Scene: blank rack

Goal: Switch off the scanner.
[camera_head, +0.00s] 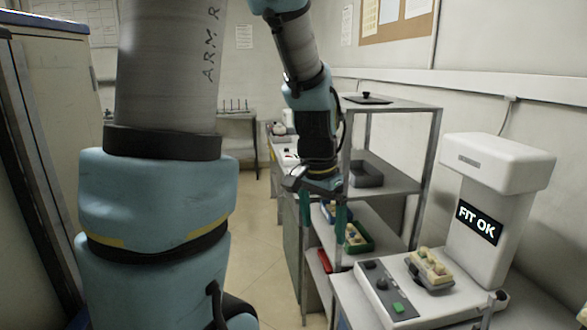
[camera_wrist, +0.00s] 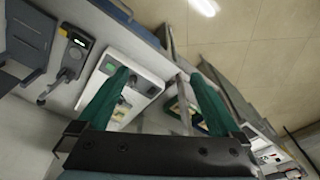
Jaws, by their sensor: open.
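The scanner (camera_head: 485,215) is a white column with an overhanging head and a black display reading "FIT OK". It stands at the right on a white base. A grey control panel (camera_head: 388,290) on the left of that base has a green button (camera_head: 398,308) and dark round controls behind it. A block with pale yellow pieces (camera_head: 430,268) sits on the base in front of the column. My gripper (camera_head: 322,235) is open and empty, its green fingers apart, left of the scanner and clear of the panel. Its fingers also show in the wrist view (camera_wrist: 158,78).
A grey metal shelf rack (camera_head: 400,185) stands behind the scanner, with a dark tray (camera_head: 366,174) and a green tray (camera_head: 358,238) on its shelves. A cabinet (camera_head: 50,130) stands at the left. The floor (camera_head: 258,225) between is clear.

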